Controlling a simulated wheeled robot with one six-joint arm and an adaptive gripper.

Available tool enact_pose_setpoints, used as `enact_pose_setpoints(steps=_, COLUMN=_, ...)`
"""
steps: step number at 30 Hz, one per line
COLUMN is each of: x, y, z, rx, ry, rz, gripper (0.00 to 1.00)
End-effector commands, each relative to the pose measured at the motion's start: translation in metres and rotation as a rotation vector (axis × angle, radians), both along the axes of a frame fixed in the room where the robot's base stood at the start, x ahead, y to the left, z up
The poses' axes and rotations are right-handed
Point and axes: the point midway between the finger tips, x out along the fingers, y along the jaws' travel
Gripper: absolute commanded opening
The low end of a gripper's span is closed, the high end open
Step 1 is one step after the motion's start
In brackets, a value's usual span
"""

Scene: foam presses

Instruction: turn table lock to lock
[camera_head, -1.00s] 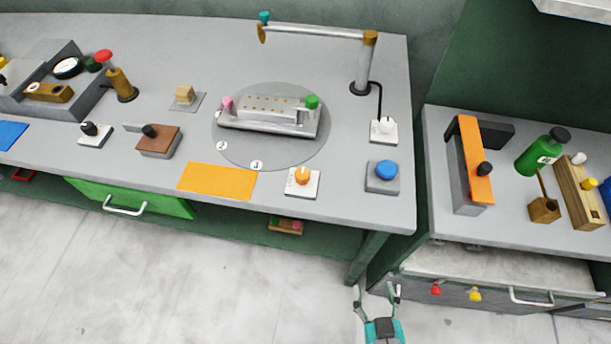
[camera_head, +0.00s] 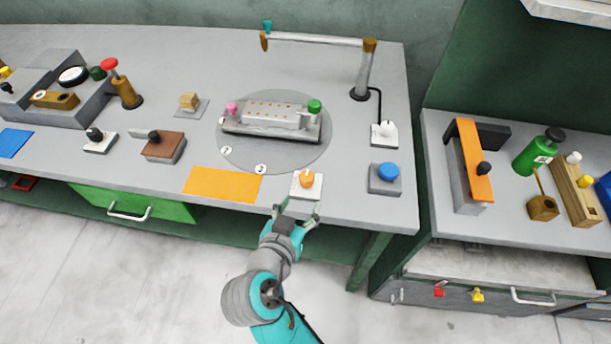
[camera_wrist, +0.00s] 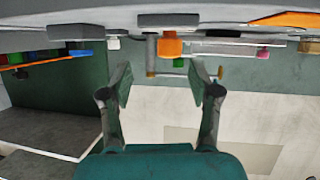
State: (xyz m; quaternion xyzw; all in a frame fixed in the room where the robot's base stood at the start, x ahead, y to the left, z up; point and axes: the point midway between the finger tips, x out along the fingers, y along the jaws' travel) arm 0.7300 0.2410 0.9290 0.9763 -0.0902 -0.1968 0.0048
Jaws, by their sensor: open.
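The orange knob (camera_head: 307,178), which I take to be the table lock, sits on a white plate near the bench's front edge. A small pale mark shows on it, but I cannot tell its setting. The grey round turntable (camera_head: 235,155) lies behind it, carrying a metal fixture (camera_head: 270,120) with a pink and a green knob. My gripper (camera_head: 297,211) is open and empty at the front edge, just short of the knob's plate. In the wrist view, which is upside down, the orange knob (camera_wrist: 170,45) appears beyond my open fingers (camera_wrist: 161,85), apart from them.
An orange sheet (camera_head: 222,185) lies left of the knob. A blue button (camera_head: 387,173) and a white switch (camera_head: 384,134) stand to its right. A post with a horizontal arm (camera_head: 364,75) rises behind. The front edge (camera_head: 350,218) lies close to my gripper.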

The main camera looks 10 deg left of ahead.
Motion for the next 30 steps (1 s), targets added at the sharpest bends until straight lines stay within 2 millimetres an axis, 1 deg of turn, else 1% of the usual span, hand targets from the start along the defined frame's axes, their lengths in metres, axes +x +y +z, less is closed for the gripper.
enact_pose_setpoints(steps=1, x=0.0, y=0.009, z=0.009, rx=0.018, ry=-0.007, rz=-0.015, gripper=0.62)
enact_pose_setpoints(steps=4, x=-0.002, y=0.017, z=0.018, rx=0.036, ry=-0.009, rz=-0.042, gripper=0.62)
enact_pose_setpoints(steps=8, x=0.0, y=0.019, z=0.02, rx=0.045, ry=-0.01, rz=-0.057, gripper=0.62)
enact_pose_setpoints(steps=11, x=0.007, y=0.016, z=0.017, rx=0.044, ry=-0.01, rz=-0.06, gripper=0.62)
enact_pose_setpoints(steps=24, x=0.073, y=0.0, z=-0.011, rx=0.043, ry=-0.01, rz=-0.058, gripper=0.62)
enact_pose_setpoints(steps=27, x=0.084, y=-0.002, z=-0.016, rx=0.043, ry=-0.01, rz=-0.057, gripper=0.62)
enact_pose_setpoints(steps=30, x=0.09, y=-0.003, z=-0.019, rx=0.044, ry=-0.009, rz=-0.056, gripper=0.62)
